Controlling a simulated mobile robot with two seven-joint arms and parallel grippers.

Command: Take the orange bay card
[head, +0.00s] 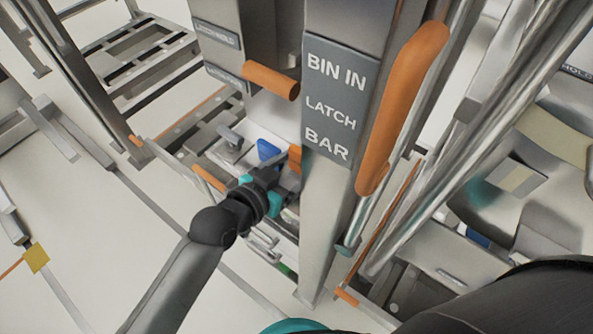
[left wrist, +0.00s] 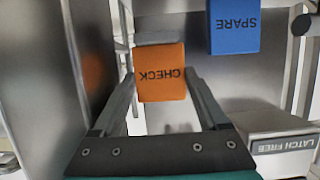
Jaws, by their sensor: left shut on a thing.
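The orange card (left wrist: 161,86), printed CHECK, is between the fingers of my left gripper (left wrist: 160,78) in the left wrist view. The fingers are shut on its sides. Its far end meets a pale grey part, and I cannot tell whether it is free of it. In the head view the left gripper (head: 284,178) is beside the grey post, with a bit of the orange card (head: 295,153) showing past it; the post hides part of this area. My right gripper is not in view.
A blue card (left wrist: 235,25), printed SPARE, is right of the orange one; it also shows in the head view (head: 267,150). The post bears a BIN IN LATCH BAR sign (head: 335,95) and an orange handle (head: 403,105). A LATCH FREE block (left wrist: 280,140) is low right.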

